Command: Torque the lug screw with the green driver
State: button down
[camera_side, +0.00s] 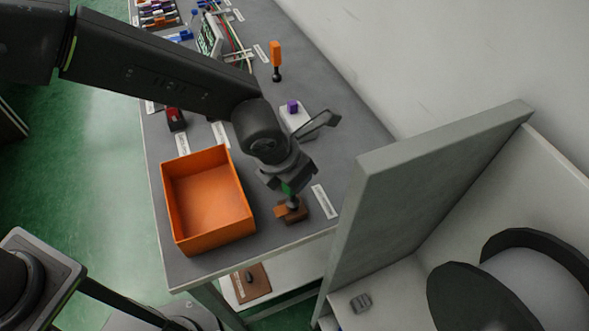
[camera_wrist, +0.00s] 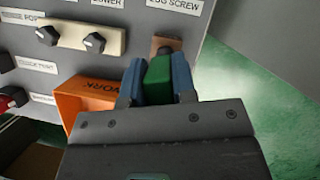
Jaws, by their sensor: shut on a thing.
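The green driver (camera_wrist: 157,77) is held between the two blue fingers of my gripper (camera_wrist: 160,80) in the wrist view. In the side view a bit of the green driver (camera_side: 289,188) shows below my gripper (camera_side: 287,184). The driver points down at a brown lug screw block (camera_side: 292,212) near the table's front edge. The block (camera_wrist: 165,44) also shows just beyond the driver in the wrist view. The driver's tip is over or at the block; whether it is seated in the screw cannot be told, as the screw itself is hidden.
An orange bin (camera_side: 208,200) stands left of the block. An orange-handled driver (camera_side: 276,60) stands farther back, and a white block with a purple top (camera_side: 293,112) is behind my wrist. A grey panel (camera_side: 430,190) rises to the right. Label strips lie on the table.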

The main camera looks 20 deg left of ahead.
jog(key=shift+m+h, duration=0.3)
jog(key=shift+m, duration=0.4)
jog(key=shift+r, duration=0.1)
jog(key=shift+r, duration=0.75)
